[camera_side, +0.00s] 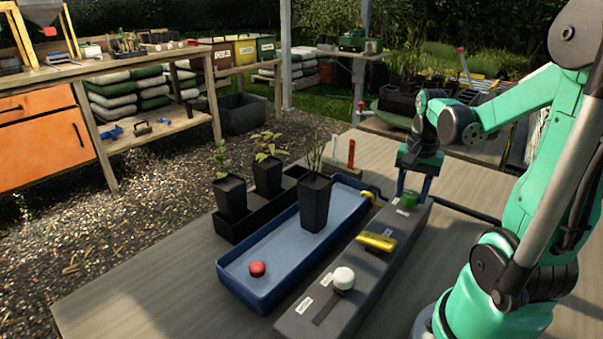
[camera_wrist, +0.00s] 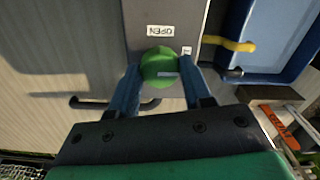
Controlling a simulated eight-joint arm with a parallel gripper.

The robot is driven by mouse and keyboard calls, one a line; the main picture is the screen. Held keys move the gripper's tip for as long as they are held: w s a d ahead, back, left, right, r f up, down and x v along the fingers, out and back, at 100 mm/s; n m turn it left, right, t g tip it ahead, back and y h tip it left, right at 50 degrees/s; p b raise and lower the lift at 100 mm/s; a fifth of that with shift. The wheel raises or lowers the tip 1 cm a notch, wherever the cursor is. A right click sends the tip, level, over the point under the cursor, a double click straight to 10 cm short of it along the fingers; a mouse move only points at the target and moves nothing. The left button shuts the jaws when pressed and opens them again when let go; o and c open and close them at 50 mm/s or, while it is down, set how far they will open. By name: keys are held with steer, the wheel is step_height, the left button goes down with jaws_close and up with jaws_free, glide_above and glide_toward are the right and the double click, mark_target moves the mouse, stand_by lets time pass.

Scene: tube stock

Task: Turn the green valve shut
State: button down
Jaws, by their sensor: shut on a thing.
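The green valve (camera_side: 409,198) is a round knob at the far end of the long dark grey panel (camera_side: 345,310). In the wrist view the green valve (camera_wrist: 160,66) sits between the two blue fingers of my gripper (camera_wrist: 163,78), which are shut on its sides. A white label reading "OPEN" (camera_wrist: 161,30) is beside the knob on the panel. A second, smaller label (camera_wrist: 187,51) is at the knob's right and partly hidden. In the side view my gripper (camera_side: 413,185) points down over the knob from above.
The panel also carries a yellow handle (camera_side: 376,241) and a white knob (camera_side: 343,278). Left of it is a blue tray (camera_side: 262,305) with a red ball-like object (camera_side: 257,268) and a potted plant (camera_side: 315,203). A yellow spout (camera_wrist: 230,43) reaches over the tray. Bare tabletop (camera_side: 120,295) lies at front left.

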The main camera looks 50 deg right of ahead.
mark_target(411, 193)
stand_by(0.4)
steer(key=shift+c, duration=1.8)
jaws_free()
steer(key=shift+r, duration=2.8)
